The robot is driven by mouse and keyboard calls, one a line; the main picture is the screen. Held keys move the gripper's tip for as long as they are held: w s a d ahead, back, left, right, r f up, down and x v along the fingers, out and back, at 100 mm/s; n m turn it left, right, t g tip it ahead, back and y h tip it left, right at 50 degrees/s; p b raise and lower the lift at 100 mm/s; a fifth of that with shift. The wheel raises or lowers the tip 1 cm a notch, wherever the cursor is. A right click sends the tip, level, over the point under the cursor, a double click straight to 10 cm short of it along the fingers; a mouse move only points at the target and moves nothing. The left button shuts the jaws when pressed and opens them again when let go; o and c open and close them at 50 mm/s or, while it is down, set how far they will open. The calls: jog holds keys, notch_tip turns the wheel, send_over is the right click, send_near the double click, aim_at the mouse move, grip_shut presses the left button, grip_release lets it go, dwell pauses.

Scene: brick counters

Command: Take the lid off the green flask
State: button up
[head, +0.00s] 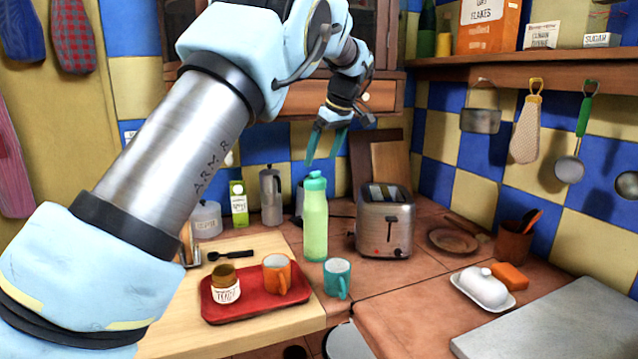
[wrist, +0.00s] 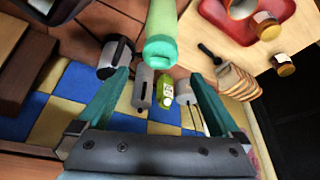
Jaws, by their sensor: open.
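The green flask (head: 314,225) stands upright on the tiled counter, just left of the toaster, with its teal-green lid (head: 315,181) on top. In the wrist view the flask (wrist: 162,18) shows from above with its lid (wrist: 159,49) toward the camera. My gripper (head: 321,165) is open and empty, with teal fingers just above the lid in the head view. In the wrist view my gripper (wrist: 160,78) has its fingers spread wide, and the lid lies between their directions, beyond the tips. I cannot tell whether a finger touches the lid.
A silver toaster (head: 384,222) stands close right of the flask. A teal mug (head: 337,277) and a red tray (head: 256,296) with an orange mug (head: 277,274) are in front. A moka pot (head: 271,195) and green carton (head: 239,204) stand behind left.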

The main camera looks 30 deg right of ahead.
aim_at(317, 172)
jog(key=shift+p+x, duration=1.4)
jog(key=shift+x, duration=2.4)
jog(key=c, duration=1.3)
